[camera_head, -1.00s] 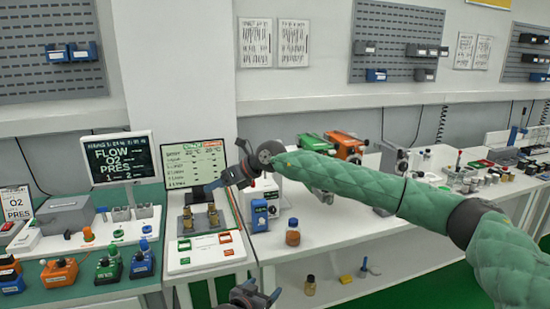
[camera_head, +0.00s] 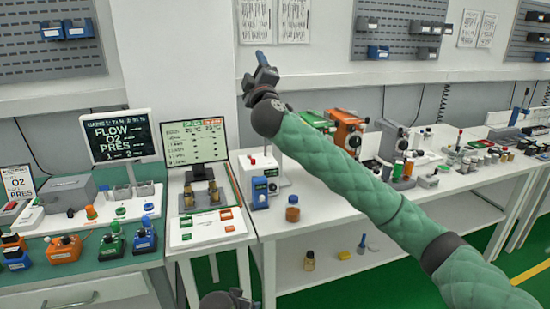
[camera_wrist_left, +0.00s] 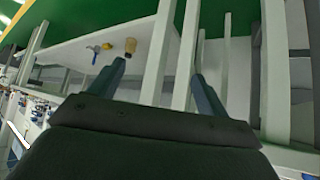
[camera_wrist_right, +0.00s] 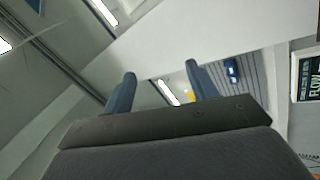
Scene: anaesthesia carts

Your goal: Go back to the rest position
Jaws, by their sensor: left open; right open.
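My right gripper (camera_head: 260,72) is raised in the head view, in front of the white wall and above the bench. Its green-sleeved arm comes in from the right. In the right wrist view its two blue fingers (camera_wrist_right: 158,90) are apart with nothing between them. My left gripper (camera_head: 240,300) shows only partly at the bottom edge of the head view. In the left wrist view its fingers (camera_wrist_left: 160,80) are apart and empty, with white bench legs and the lower shelf beyond.
A white bench (camera_head: 330,215) carries a blue device (camera_head: 259,192), an amber bottle (camera_head: 292,209) and several instruments. A monitor (camera_head: 194,143) stands behind a white panel (camera_head: 207,228). A green-topped cart (camera_head: 90,277) stands left. A lower shelf (camera_head: 385,262) holds small items.

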